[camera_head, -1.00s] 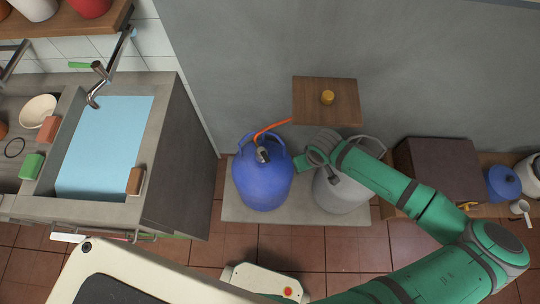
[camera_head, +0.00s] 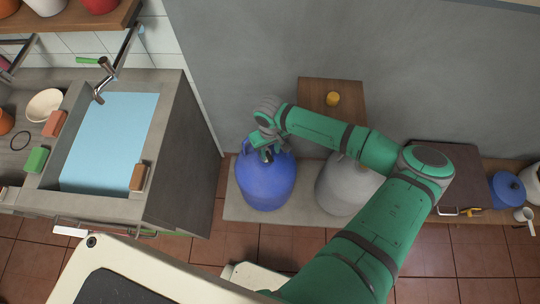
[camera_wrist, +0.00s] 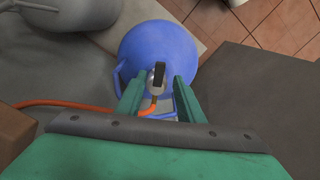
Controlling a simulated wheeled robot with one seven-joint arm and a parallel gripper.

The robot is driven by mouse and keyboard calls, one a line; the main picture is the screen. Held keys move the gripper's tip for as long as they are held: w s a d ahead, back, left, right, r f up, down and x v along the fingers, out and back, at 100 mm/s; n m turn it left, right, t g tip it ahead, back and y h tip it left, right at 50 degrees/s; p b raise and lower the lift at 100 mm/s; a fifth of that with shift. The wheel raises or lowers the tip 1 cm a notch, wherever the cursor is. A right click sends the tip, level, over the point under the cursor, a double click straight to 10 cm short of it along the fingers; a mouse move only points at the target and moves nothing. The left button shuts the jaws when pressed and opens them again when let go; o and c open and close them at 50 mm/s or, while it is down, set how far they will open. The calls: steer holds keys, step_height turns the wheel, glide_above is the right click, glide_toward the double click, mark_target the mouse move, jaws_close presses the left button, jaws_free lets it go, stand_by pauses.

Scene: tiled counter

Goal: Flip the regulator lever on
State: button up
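The blue gas bottle (camera_head: 265,185) stands on a low grey slab, and its top shows in the wrist view (camera_wrist: 160,50). The regulator (camera_wrist: 155,90) sits on the bottle's top with a black lever (camera_wrist: 159,73) and an orange hose running off to the left. My gripper (camera_head: 266,152) is above the bottle's top in the head view. In the wrist view its two green fingers (camera_wrist: 157,92) are apart, one on each side of the regulator, with gaps visible. I cannot tell whether they touch it. In the head view the gripper hides most of the regulator.
A grey gas bottle (camera_head: 340,185) stands right of the blue one, partly behind my arm. The sink counter (camera_head: 170,150) is at left. A dark box (camera_head: 440,165) stands at right.

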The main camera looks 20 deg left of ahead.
mark_target(270, 158)
steer(key=shift+f, duration=2.6)
steer(key=shift+c, duration=0.6)
jaws_close()
